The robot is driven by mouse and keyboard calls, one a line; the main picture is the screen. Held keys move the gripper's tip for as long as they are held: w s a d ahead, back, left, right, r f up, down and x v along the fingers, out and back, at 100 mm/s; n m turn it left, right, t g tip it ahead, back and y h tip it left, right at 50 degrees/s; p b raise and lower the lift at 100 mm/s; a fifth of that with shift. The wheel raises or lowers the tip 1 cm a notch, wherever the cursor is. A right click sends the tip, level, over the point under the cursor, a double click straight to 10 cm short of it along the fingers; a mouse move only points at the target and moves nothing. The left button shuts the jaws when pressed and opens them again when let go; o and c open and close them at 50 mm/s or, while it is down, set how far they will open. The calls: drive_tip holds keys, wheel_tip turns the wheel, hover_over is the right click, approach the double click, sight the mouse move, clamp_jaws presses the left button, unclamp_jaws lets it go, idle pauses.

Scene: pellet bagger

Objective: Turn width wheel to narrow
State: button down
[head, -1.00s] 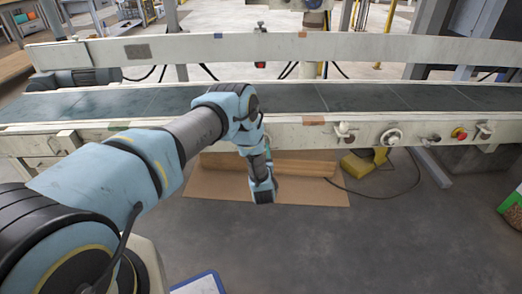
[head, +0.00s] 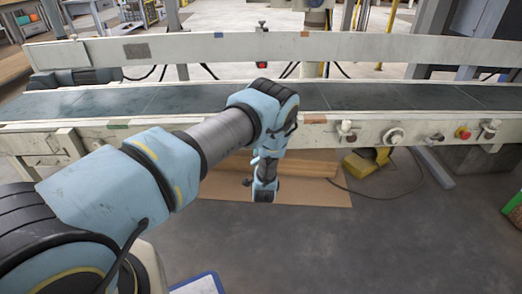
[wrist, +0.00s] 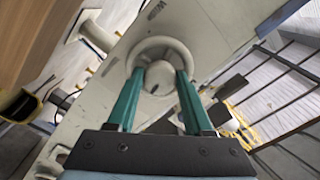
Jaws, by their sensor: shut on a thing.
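In the wrist view, a pale round wheel (wrist: 183,49) with a domed hub (wrist: 159,78) sits on the cream side panel of the machine. My gripper (wrist: 160,76) has its two green fingers on either side of the hub, inside the rim, and is shut on the wheel. The fingertips are partly hidden by the rim. In the head view, my arm's far end hangs in front of the conveyor's near side; the fingers and the held wheel are hidden there. I cannot tell the wheel's angle or any width reading.
The conveyor belt (head: 400,97) runs across behind my arm. Its front rail carries a round dial (head: 393,136), clamp knobs (head: 346,132) and a red button (head: 462,133) to the right. Cardboard (head: 315,193) lies on the floor below, beside a yellow block (head: 360,165).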

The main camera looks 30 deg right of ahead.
drive_tip(key=m+b, duration=0.5)
drive_tip(key=m, duration=0.8)
drive_tip(key=shift+a+r+m+b, duration=0.1)
drive_tip(key=shift+r+m+b, duration=0.05)
drive_tip(key=shift+m+b, duration=0.2)
idle(0.3)
drive_tip(key=shift+c, duration=1.5)
unclamp_jaws()
drive_tip(key=p+v, duration=0.2)
drive_tip(key=v, duration=0.8)
drive_tip(key=shift+s+a, duration=0.2)
drive_tip(key=shift+s, duration=0.15)
drive_tip(key=shift+w+r, duration=0.1)
